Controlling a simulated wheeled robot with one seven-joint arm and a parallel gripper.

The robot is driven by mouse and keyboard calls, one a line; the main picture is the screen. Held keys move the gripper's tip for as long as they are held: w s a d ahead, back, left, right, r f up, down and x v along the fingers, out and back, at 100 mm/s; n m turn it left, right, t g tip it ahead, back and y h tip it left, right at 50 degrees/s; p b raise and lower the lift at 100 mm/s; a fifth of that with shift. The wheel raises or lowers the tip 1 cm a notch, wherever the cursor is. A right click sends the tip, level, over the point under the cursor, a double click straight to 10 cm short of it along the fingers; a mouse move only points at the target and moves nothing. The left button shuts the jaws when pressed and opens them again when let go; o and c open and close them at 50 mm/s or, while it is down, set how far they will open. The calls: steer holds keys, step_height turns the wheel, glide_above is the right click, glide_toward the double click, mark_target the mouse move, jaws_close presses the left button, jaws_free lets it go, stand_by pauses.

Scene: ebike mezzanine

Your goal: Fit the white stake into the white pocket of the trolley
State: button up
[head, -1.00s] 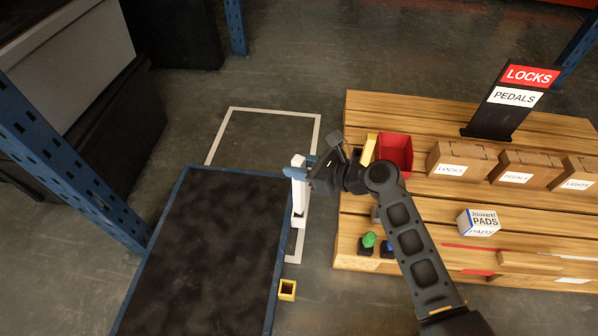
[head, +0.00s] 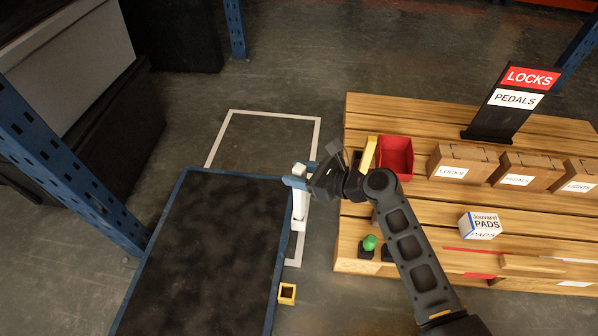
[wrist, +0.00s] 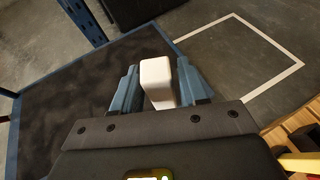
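The white stake (head: 300,204) stands about upright at the right edge of the blue-rimmed trolley (head: 182,178). Its lower end meets the white pocket (head: 298,225) and appears to be inside it; the inside of the pocket is hidden. My gripper (head: 299,174) is around the stake's upper part, with one blue finger on each side. In the wrist view, the stake's white top (wrist: 156,70) shows between the fingers, which look spread, with narrow gaps beside it. My gripper appears open.
A yellow pocket (head: 287,293) sits lower on the trolley's right edge. A wooden pallet (head: 400,113) on the right bears a red bin (head: 396,157), cardboard boxes (head: 462,163) and a sign (head: 512,100). A blue rack post (head: 70,180) stands left.

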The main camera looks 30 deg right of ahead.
steer(key=shift+o, duration=1.2)
steer(key=shift+r, duration=0.1)
steer(key=shift+r, duration=0.4)
steer(key=p+v, duration=0.5)
steer(key=v, duration=0.7)
